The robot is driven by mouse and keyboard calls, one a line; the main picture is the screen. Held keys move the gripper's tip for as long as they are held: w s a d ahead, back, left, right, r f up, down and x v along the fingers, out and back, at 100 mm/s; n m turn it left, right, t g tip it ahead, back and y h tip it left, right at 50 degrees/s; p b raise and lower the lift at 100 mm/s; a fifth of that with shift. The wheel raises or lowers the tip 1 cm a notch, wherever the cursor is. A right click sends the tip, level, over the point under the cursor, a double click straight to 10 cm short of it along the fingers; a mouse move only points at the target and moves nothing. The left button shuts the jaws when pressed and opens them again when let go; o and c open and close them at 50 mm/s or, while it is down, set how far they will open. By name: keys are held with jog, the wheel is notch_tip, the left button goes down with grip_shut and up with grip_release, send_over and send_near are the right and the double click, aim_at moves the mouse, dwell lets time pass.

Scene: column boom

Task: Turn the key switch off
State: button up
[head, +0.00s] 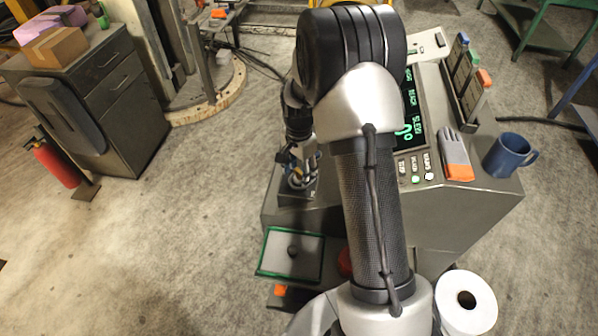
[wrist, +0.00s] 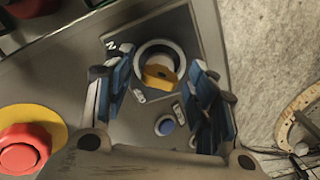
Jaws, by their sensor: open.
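The key switch (wrist: 160,72) shows in the wrist view as a yellow key head inside a pale ring on a dark square plate. The yellow key sits slightly tilted in the picture. My gripper (wrist: 162,84) is open, with one blue-padded finger on each side of the key switch and visible gaps between. I cannot tell whether the fingertips reach down to the key's height. In the head view my gripper (head: 297,163) hangs over the left part of the grey console (head: 465,205), and the key is mostly hidden there.
A red emergency button on a yellow base (wrist: 22,150) lies left of the gripper. A small blue button (wrist: 165,125) sits below the switch. A glove (head: 456,158) and a blue mug (head: 508,155) are on the console's right. A green-edged tray (head: 308,268) sits at the front.

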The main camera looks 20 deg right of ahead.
jog(key=shift+f, duration=0.1)
jog(key=shift+c, duration=0.4)
jog(key=c, duration=1)
jog(key=shift+n, duration=0.4)
jog(key=n, duration=0.7)
jog(key=shift+n+p, duration=0.3)
jog(key=shift+p, duration=0.1)
jog(key=n, duration=0.3)
jog(key=shift+n, duration=2.2)
